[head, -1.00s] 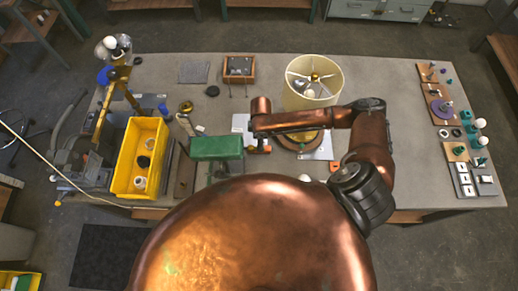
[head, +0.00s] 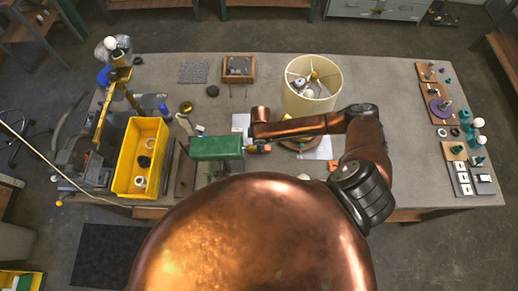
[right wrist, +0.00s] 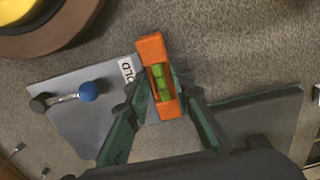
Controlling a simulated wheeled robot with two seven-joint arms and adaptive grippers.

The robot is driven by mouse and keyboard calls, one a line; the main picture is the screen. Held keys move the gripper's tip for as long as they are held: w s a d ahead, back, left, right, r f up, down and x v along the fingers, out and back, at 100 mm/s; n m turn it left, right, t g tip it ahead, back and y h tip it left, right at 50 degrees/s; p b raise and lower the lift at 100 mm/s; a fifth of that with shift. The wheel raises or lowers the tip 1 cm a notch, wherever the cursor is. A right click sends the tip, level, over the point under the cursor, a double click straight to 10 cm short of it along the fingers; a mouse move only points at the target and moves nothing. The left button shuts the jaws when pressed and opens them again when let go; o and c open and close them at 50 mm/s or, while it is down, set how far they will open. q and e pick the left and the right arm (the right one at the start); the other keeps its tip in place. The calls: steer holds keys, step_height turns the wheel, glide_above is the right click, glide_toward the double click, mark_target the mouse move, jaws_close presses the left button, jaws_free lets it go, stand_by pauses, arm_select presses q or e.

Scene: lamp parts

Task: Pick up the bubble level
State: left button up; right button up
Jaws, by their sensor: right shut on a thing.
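The bubble level is a small orange block with a green vial (right wrist: 158,78), seen in the right wrist view between the fingers of my right gripper (right wrist: 158,105). The green fingers touch it on both sides, and it points up the picture. Whether it is clear of the surface below is hard to tell. In the head view an orange bit of the level (head: 266,148) shows under my right wrist, left of the lamp. My right fingers are mostly hidden there. My left gripper is not in view.
The lamp with its cream shade (head: 311,88) stands close behind my right forearm. A green box (head: 216,147) is just left of the wrist, and a yellow bin (head: 138,158) is farther left. Boards with small parts (head: 436,100) line the table's right end.

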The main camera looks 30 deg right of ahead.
jaws_close()
steer(key=shift+r, duration=0.15)
